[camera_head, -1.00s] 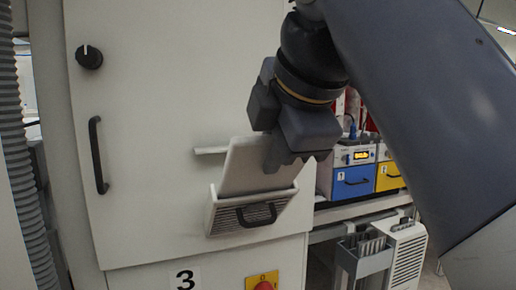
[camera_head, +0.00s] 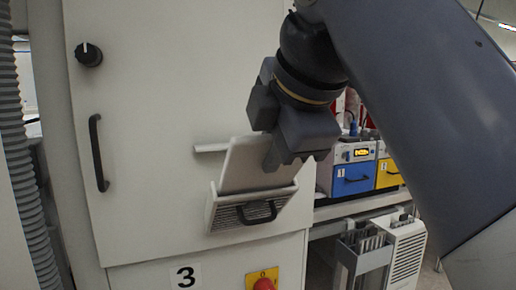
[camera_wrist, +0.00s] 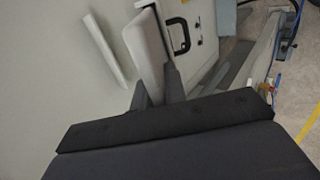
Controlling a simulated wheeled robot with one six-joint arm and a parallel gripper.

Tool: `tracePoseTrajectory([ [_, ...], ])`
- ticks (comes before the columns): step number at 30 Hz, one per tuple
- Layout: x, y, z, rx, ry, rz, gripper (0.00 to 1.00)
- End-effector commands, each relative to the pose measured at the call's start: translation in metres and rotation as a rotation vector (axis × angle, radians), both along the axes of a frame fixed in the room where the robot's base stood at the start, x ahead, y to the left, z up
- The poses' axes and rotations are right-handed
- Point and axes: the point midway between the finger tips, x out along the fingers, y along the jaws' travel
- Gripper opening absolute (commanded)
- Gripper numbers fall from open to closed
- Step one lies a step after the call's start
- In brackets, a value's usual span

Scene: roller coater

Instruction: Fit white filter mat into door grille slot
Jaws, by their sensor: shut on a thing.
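The white filter mat (camera_head: 247,166) is a thin flat panel, standing slightly tilted with its lower edge inside the tilted-out door grille (camera_head: 238,217). Whether it is fully seated there is hidden by the grille's front. The grille has slats and a black handle (camera_head: 258,212). My gripper (camera_head: 272,164) is shut on the mat's upper right edge, above the grille. In the wrist view the fingers (camera_wrist: 160,88) close on the pale mat (camera_wrist: 150,48), with the grille's black handle (camera_wrist: 178,36) just beyond.
The cabinet door (camera_head: 150,130) has a black knob (camera_head: 88,55) and a long black handle (camera_head: 98,153). A white ledge (camera_head: 210,148) juts out beside the mat. A red button (camera_head: 264,284) sits below. Blue (camera_head: 353,178) and yellow drawers stand at right.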

Motion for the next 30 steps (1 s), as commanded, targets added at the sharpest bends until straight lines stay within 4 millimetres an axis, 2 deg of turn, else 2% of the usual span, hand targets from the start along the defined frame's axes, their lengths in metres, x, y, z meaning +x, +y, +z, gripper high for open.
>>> tracePoseTrajectory([
  [30, 0.017, 0.005, -0.02, 0.0, 0.001, 0.0, 0.0],
])
